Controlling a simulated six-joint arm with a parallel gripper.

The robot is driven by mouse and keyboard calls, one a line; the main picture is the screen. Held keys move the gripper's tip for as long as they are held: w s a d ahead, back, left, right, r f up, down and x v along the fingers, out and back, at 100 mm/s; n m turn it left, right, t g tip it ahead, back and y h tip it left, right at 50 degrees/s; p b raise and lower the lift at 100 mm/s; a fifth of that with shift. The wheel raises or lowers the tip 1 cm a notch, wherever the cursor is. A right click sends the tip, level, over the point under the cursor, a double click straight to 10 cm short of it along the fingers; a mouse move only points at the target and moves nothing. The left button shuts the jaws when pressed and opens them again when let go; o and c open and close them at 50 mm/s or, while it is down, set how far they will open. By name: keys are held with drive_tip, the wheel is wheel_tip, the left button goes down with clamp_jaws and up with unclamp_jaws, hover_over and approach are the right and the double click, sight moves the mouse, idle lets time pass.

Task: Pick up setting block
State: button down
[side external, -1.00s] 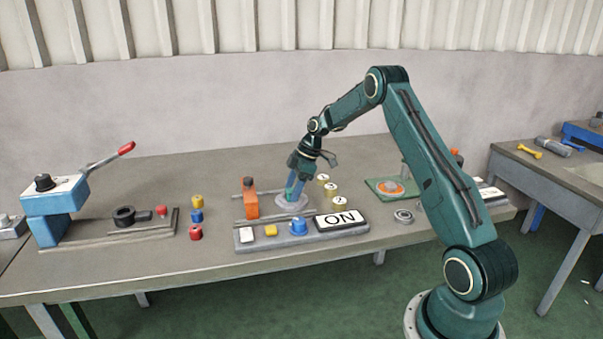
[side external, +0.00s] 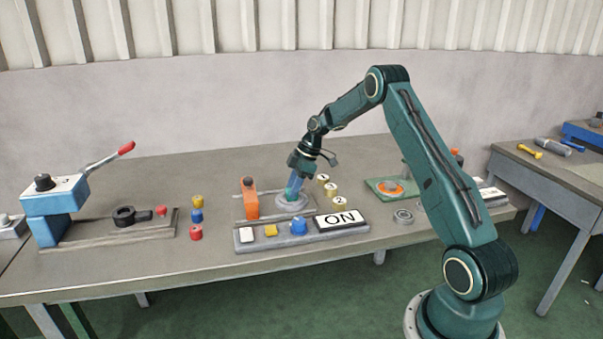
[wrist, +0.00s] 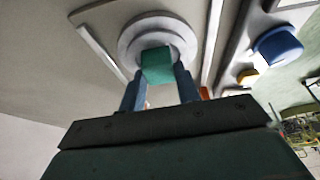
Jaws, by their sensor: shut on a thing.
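A small teal block (wrist: 156,64), which I take to be the setting block, sits between the blue fingers of my gripper (wrist: 158,78) in the wrist view. The fingers are shut on its sides. Behind the block is a round, stepped pale grey disc (wrist: 143,25). In the side external view my gripper (side external: 293,186) points down and slightly left over the same disc (side external: 292,205). The teal block (side external: 291,192) shows only as a small patch at the fingertips. I cannot tell whether it touches the disc.
An orange upright (side external: 250,204) stands just left of the disc, between rails. A button panel (side external: 320,236) with an ON plate lies in front. Several yellow numbered cylinders (side external: 331,190) stand close on the right. A blue lever press (side external: 52,208) is far left. The table's back is clear.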

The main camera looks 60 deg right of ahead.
wheel_tip(320, 180, up, 20)
drive_tip(key=shift+f, duration=0.15)
idle(0.7)
idle(0.8)
